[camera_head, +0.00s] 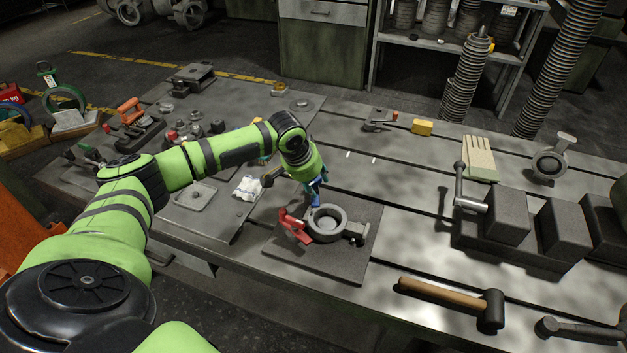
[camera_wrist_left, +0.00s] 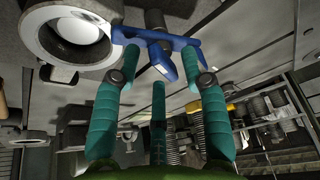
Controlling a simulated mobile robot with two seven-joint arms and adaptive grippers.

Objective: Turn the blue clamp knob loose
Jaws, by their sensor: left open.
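The blue clamp knob (camera_wrist_left: 162,62), with several lobes, shows in the left wrist view among the teal fingertips of my left gripper (camera_wrist_left: 160,70). The fingers are spread open around it; whether any fingertip touches it I cannot tell. In the head view my left gripper (camera_head: 313,184) is above the back left side of a grey ring casting (camera_head: 327,223), and the knob is mostly hidden there. The casting also shows in the left wrist view (camera_wrist_left: 40,35). A red clamp part (camera_head: 293,227) is at its left. My right gripper is not in view.
The casting rests on a dark square plate (camera_head: 345,265). A hammer (camera_head: 445,296) and dark blocks (camera_head: 508,215) lie to the right. A white cloth (camera_head: 248,188) and small metal parts are left of the plate. The table between plate and blocks is clear.

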